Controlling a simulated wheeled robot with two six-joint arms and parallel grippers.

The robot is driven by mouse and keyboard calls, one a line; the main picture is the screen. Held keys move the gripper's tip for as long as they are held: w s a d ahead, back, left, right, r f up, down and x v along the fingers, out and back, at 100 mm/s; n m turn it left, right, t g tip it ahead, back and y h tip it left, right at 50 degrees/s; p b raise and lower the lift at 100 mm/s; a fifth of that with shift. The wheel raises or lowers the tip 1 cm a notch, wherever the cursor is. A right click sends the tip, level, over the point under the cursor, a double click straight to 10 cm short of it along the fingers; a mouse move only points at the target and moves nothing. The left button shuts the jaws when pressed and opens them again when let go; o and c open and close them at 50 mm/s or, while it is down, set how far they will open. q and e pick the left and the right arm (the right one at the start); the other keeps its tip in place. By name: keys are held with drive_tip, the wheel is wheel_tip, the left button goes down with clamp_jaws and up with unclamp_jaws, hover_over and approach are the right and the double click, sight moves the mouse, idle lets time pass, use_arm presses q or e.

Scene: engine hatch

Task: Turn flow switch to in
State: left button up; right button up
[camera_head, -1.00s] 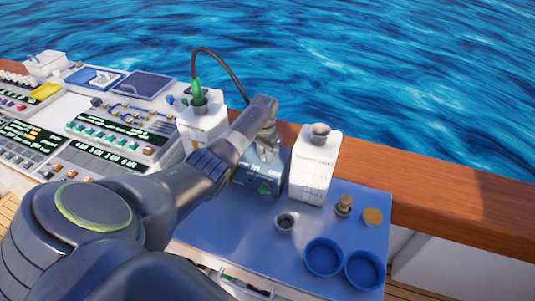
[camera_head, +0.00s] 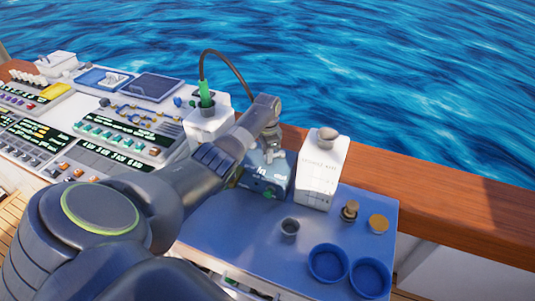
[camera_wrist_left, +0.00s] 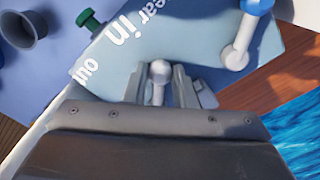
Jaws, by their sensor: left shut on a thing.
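A blue switch box (camera_head: 262,182) with white lettering stands at the back of the blue table. In the left wrist view its top (camera_wrist_left: 190,38) shows the words "in" and "out". My left gripper (camera_head: 270,150) is over the box. In the left wrist view its two fingers (camera_wrist_left: 159,88) are shut on a small pale lever with a round knob, the flow switch (camera_wrist_left: 159,70), near the box's edge. The knob is between the fingertips, close to the "out" label. My right gripper is not in view.
A white carton-like block (camera_head: 320,178) stands close right of the box. A white unit with a green plug and cable (camera_head: 205,100) is behind left. Blue bowls (camera_head: 327,263), a grey cup (camera_head: 289,228) and small knobs are in front. A wooden rail (camera_head: 450,220) borders the sea.

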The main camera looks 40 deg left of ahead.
use_arm(q)
drive_tip(key=shift+w+r, duration=0.1)
drive_tip(key=shift+r, duration=0.05)
drive_tip(key=o, duration=1)
drive_tip(key=shift+r, duration=8.7)
drive_tip(key=shift+f, duration=0.15)
